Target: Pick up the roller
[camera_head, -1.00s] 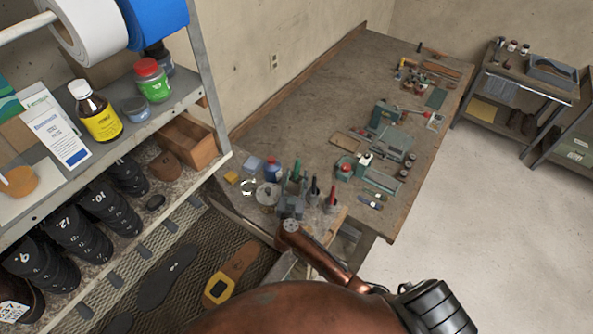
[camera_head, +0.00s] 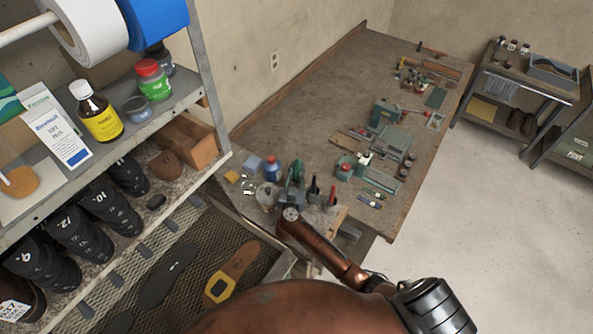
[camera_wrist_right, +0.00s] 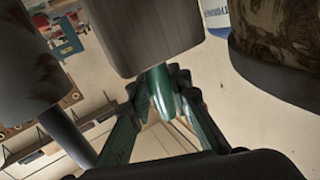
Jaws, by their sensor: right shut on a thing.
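My right gripper (camera_head: 295,183) is among the upright tools at the near left end of the workbench. In the right wrist view its dark green fingers (camera_wrist_right: 160,82) are shut on a green tapered part (camera_wrist_right: 163,96), seemingly the roller's handle. A broad grey-brown cylinder-like body (camera_wrist_right: 145,38) sits just beyond the fingertips and hides the far end of the green part. I cannot tell whether it belongs to the roller. In the head view the held thing is too small and crowded to make out. My left gripper is not in view.
A blue bottle (camera_head: 271,170) and red-handled tools (camera_head: 332,196) stand close to the gripper. A shelf rack (camera_head: 214,100) with jars and soles is at the left. Green machines (camera_head: 392,142) stand farther along the bench (camera_head: 300,112); its back left surface is clear.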

